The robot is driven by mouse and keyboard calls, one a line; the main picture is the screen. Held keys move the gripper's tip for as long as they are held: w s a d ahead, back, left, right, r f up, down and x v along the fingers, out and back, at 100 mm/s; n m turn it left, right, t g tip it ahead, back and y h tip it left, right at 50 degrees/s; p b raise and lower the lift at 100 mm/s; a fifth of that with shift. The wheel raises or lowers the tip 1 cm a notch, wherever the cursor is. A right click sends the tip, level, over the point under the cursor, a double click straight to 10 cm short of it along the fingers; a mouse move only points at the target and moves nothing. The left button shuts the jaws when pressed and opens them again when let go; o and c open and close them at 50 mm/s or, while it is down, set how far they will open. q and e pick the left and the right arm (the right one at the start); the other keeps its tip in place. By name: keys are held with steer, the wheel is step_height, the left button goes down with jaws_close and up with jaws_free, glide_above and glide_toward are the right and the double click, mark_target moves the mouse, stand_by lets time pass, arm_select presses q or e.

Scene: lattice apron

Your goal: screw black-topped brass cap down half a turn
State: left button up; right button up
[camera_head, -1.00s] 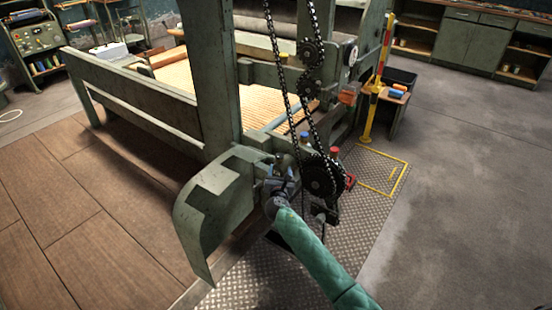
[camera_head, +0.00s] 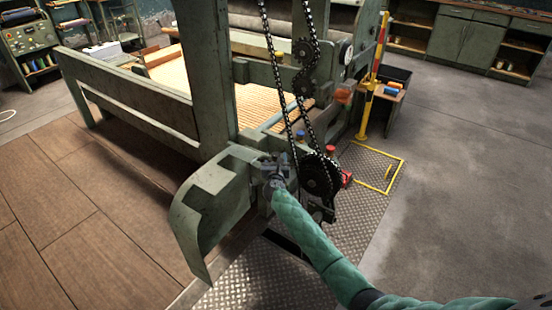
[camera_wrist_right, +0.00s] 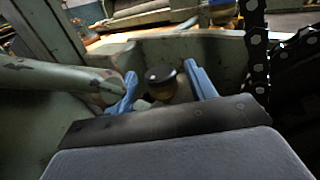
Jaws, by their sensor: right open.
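The black-topped brass cap (camera_wrist_right: 160,82) shows in the right wrist view, with a dark round top and a brass body below. My right gripper (camera_wrist_right: 165,88) is open, with one blue finger on each side of the cap. A gap shows between the cap and the right finger; whether the left finger touches it I cannot tell. In the head view the right gripper (camera_head: 270,166) is small and partly hidden among the machine parts beside the green guard (camera_head: 208,205). The cap cannot be made out there. My left gripper is not in view.
A black chain (camera_head: 271,60) runs down to a dark sprocket (camera_head: 316,178) close right of the gripper; the chain also shows in the right wrist view (camera_wrist_right: 258,55). A blue cap (camera_head: 303,137) and a red cap (camera_head: 330,150) stand nearby. A pipe (camera_wrist_right: 55,78) crosses at left.

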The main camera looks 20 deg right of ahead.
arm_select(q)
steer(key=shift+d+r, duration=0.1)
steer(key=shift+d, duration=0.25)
arm_select(e)
steer(key=c, duration=1)
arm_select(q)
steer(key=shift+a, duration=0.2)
arm_select(e)
steer(key=shift+w+a+f+m+g+h+b, duration=0.15)
steer(key=shift+m+g+h+b, duration=0.25)
steer(key=shift+m+h, duration=0.45)
steer(key=m+g+h+b, duration=0.1)
steer(key=m+h, duration=0.1)
steer(key=h, duration=0.1)
steer(key=shift+a+g, duration=0.1)
steer(key=shift+g, duration=0.3)
steer(key=shift+w+m+g+h, duration=0.1)
steer(key=shift+m+g+h, duration=0.2)
steer(key=shift+h, duration=0.25)
steer(key=shift+m+g+h, duration=0.25)
steer(key=shift+g+h, duration=0.05)
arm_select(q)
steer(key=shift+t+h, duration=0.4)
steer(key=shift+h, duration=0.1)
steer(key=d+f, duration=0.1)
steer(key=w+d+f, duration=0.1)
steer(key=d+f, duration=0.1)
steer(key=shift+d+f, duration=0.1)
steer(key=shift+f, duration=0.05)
